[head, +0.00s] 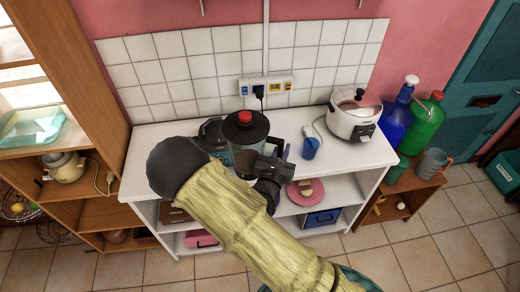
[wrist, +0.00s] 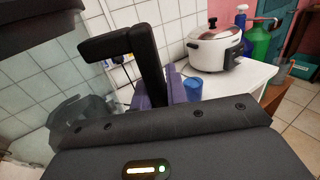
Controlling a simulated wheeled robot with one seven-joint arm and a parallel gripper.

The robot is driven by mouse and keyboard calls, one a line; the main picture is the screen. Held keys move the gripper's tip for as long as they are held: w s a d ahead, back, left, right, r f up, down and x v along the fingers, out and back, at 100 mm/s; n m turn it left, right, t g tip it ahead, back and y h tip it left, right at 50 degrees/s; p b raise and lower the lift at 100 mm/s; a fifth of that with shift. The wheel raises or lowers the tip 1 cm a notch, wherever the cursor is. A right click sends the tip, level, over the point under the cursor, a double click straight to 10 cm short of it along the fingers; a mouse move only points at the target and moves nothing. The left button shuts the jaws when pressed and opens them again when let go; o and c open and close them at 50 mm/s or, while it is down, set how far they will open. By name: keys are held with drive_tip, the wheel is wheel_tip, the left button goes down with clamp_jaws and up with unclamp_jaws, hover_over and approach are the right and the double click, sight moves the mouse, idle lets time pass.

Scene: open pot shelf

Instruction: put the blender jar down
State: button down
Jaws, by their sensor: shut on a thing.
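The blender jar (head: 245,156) is clear, with a black lid (head: 246,127) and a red cap. It is upright over the left part of the white counter (head: 340,154). I cannot tell whether its bottom touches the counter, because my arm hides it. In the wrist view its black handle (wrist: 148,62) rises between my fingers, and its clear wall fills the left side. My gripper (head: 274,162) is shut on the handle, at the jar's right side. The gripper also shows in the wrist view (wrist: 160,92).
A blue cup (head: 310,148) and a white cooker (head: 354,115) stand to the right on the counter. A dark rounded thing (head: 211,131) is close behind the jar to the left. The tiled wall (head: 180,75) backs the counter. Bare counter shows at far left.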

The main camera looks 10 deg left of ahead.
drive_tip(key=w+d+f+n+y, duration=0.1)
drive_tip(key=d+f+n+y, duration=0.1)
drive_tip(key=d+f, duration=1.1)
drive_tip(key=d+y+b, duration=0.1)
drive_tip(key=d, duration=0.2)
drive_tip(key=shift+f+y, duration=0.25)
drive_tip(key=shift+y, duration=0.15)
drive_tip(key=shift+d, duration=0.15)
